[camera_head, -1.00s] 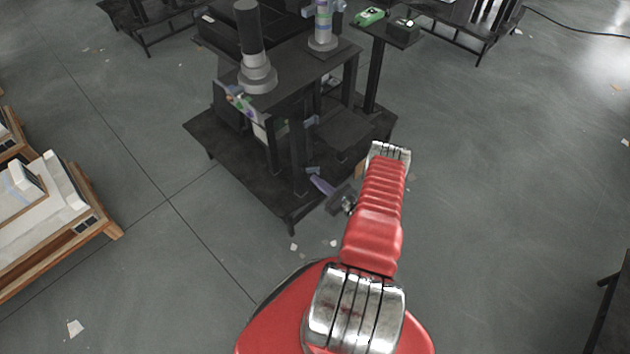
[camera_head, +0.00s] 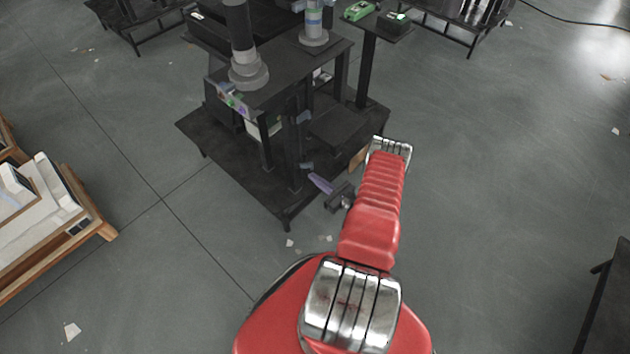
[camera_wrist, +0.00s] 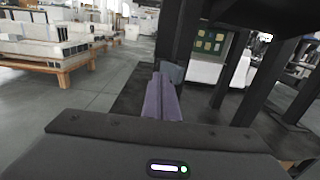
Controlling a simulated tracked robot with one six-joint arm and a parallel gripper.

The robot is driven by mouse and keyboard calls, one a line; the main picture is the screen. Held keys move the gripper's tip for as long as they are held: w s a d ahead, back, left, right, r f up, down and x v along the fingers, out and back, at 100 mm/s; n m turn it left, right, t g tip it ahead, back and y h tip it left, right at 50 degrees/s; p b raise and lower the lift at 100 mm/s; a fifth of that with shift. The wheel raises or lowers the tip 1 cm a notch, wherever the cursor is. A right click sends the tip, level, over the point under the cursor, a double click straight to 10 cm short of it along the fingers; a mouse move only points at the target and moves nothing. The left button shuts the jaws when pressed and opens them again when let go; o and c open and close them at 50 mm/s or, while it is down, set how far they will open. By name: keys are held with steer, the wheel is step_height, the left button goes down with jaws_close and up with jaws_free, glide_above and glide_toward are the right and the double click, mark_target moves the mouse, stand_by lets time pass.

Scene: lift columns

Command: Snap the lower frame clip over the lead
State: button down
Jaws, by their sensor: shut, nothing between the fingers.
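The lower frame clip (camera_head: 307,166) is a small blue-grey piece on the dark upright post of the lift frame, low above the base plate. In the wrist view the clip (camera_wrist: 173,71) shows just beyond my fingertips, slightly to the right. My gripper (camera_head: 311,177) has purple fingers, which are shut together and empty. In the wrist view my gripper (camera_wrist: 160,78) points at the post near the clip. The tips look very close to the clip; I cannot tell whether they touch it. I cannot make out the lead or whether the clip is closed over it.
A similar upper clip (camera_head: 303,117) sits higher on the post. The black base plate (camera_head: 262,205) spreads around the post. A dark shelf (camera_head: 338,126) stands to the right. A wooden pallet with pale boxes (camera_head: 88,220) is at the left. Open floor lies between.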

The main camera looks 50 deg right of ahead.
steer(key=shift+d, duration=1.4)
steer(key=shift+w, duration=0.6)
steer(key=shift+s, duration=0.15)
steer(key=s, duration=0.6)
steer(key=shift+s, duration=0.35)
stand_by(0.3)
steer(key=shift+d, duration=0.1)
stand_by(0.4)
